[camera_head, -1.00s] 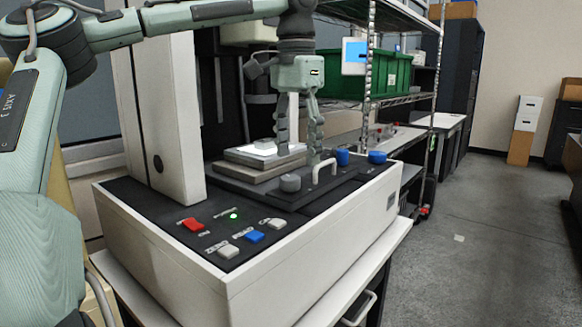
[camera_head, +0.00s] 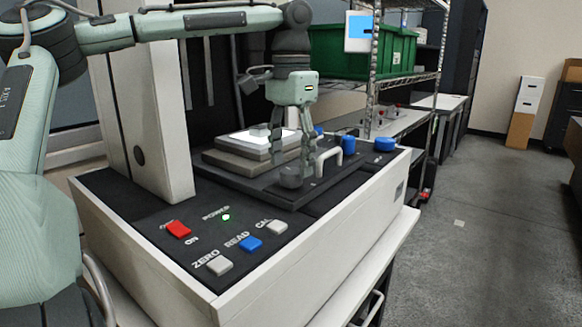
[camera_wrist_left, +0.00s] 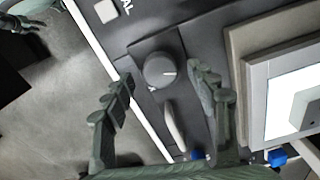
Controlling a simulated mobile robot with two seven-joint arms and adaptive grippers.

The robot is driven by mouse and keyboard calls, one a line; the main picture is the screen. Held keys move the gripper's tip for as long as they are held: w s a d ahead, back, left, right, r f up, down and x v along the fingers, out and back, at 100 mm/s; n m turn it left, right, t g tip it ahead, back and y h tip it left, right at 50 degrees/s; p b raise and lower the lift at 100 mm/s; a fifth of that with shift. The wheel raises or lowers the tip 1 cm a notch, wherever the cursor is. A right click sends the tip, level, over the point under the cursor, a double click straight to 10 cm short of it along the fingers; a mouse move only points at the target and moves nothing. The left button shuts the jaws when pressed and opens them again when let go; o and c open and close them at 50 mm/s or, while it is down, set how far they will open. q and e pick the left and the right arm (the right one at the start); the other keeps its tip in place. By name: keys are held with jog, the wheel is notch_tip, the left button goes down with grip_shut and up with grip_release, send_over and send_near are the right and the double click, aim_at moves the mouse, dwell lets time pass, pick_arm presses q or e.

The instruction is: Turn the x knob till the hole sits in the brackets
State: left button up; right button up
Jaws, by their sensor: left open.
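My left gripper (camera_head: 291,156) is open and empty above the knob. In the left wrist view its fingertips (camera_wrist_left: 162,76) lie either side of the knob, with gaps visible. A lit white plate (camera_head: 247,141) on the stage carries a small grey block (camera_head: 260,130). That block (camera_wrist_left: 309,108) shows a dark spot, cut by the frame edge. I cannot make out brackets on the small screen (camera_head: 359,25).
A white arched handle (camera_head: 329,158) stands close right of the knob. Blue knobs (camera_head: 384,144) sit farther right. Red, blue and grey buttons (camera_head: 250,244) line the front deck. A white column (camera_head: 150,110) rises at left. A dark jointed part at the left wrist view's upper left may be my right gripper.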

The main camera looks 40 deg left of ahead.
pick_arm(q)
jog(key=shift+f, duration=1.1)
jog(key=c, duration=1.2)
jog(key=shift+o, duration=0.2)
jog(key=shift+w+m, duration=0.1)
jog(key=shift+m, duration=3.3)
